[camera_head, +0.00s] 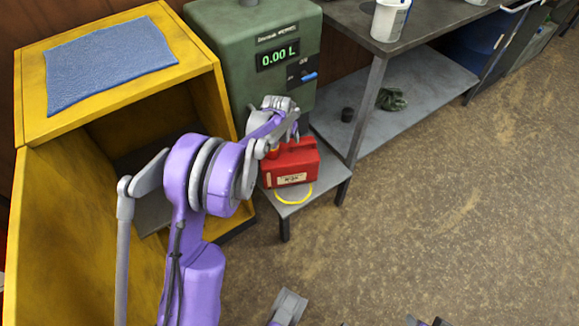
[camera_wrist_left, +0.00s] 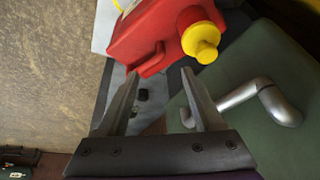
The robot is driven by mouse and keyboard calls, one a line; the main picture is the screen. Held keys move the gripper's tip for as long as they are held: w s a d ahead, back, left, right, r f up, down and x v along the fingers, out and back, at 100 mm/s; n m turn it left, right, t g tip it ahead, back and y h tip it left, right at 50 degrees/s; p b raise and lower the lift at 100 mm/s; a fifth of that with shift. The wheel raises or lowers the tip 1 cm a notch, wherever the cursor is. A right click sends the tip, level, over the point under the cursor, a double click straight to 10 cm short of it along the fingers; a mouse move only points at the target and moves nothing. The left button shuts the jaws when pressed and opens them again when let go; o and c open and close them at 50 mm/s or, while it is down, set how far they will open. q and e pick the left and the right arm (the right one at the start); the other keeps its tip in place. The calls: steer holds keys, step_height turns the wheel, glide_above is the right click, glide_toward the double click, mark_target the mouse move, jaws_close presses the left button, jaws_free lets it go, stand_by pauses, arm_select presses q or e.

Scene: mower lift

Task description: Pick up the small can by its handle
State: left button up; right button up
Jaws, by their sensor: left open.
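The small can is a red fuel can (camera_head: 291,166) with a pale label on a low grey stand in front of the green dispenser. In the left wrist view the can (camera_wrist_left: 146,36) is at the top, with a yellow cap (camera_wrist_left: 202,42) towards the camera. My left gripper (camera_wrist_left: 160,73) is open, its fingertips just short of the can with nothing seen between them. In the head view the left gripper (camera_head: 290,131) is above and behind the can, partly hidden by its own wrist.
The green dispenser (camera_head: 238,28) reads 0.00 L; its grey bent pipe (camera_wrist_left: 246,96) is close right of the gripper. A yellow cabinet (camera_head: 32,100) with a blue mat stands left, a grey workbench (camera_head: 345,20) right. Grey parts, perhaps mine, show at the bottom edge. The floor right is clear.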

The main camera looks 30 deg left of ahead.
arm_select(q)
steer(key=b, duration=0.1)
glide_above(292, 146)
steer(key=s, duration=0.2)
steer(key=f, duration=0.5)
steer(key=shift+s+d, duration=0.15)
steer(key=shift+s, duration=0.05)
steer(key=x, duration=0.1)
steer(key=b+x, duration=0.1)
steer(key=x, duration=0.3)
steer(key=shift+d+f+b, duration=0.15)
steer(key=shift+b, duration=0.25)
